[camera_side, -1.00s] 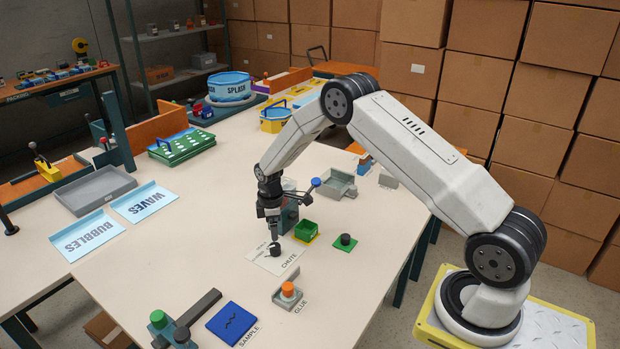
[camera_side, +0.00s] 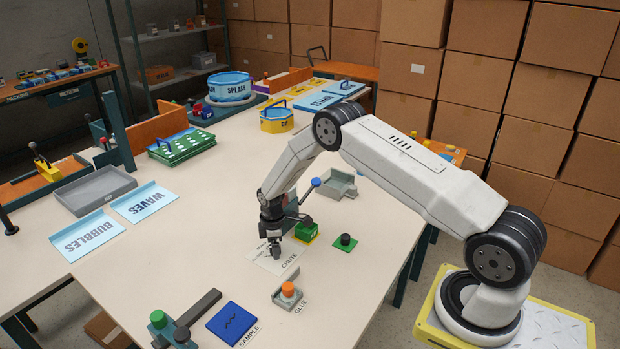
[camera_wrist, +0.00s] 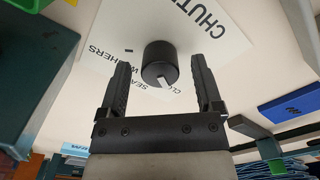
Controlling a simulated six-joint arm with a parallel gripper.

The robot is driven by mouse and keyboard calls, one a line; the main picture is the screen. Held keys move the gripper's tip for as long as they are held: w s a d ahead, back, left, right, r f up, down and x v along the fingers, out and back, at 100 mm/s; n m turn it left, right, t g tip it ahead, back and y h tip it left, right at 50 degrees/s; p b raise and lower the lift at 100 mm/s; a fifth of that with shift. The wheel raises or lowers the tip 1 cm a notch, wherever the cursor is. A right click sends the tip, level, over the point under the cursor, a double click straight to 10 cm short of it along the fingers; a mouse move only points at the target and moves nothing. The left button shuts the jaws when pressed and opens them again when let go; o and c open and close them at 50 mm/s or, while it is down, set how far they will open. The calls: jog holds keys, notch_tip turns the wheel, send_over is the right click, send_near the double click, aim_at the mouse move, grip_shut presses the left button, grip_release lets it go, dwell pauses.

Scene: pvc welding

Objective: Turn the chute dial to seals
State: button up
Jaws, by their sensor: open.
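The chute dial (camera_wrist: 160,62) is a black round knob with a white mark on its face. It stands on a white plate (camera_wrist: 100,30) printed CHUTE, with smaller labels around the knob, partly hidden. SEALS and WASHERS are partly readable on the left, and a word starting CL on the right. The white mark points towards these labels; I cannot tell exactly which one. My gripper (camera_wrist: 159,68) is open, a finger on each side of the knob with gaps showing. In the side view my gripper (camera_side: 274,248) is low over the chute plate (camera_side: 284,268) and hides the knob.
Behind the plate stand a green box (camera_side: 306,232) and a lever with a blue ball (camera_side: 316,182). A green pad with a black knob (camera_side: 345,240) lies to the right. The glue holder (camera_side: 288,294) and blue sample plate (camera_side: 231,323) are in front.

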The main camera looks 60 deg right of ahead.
jog(key=shift+f, duration=0.25)
grip_shut()
jog(key=shift+m, duration=0.5)
jog(key=m, duration=1)
jog(key=shift+m, duration=0.4)
dwell(0.4)
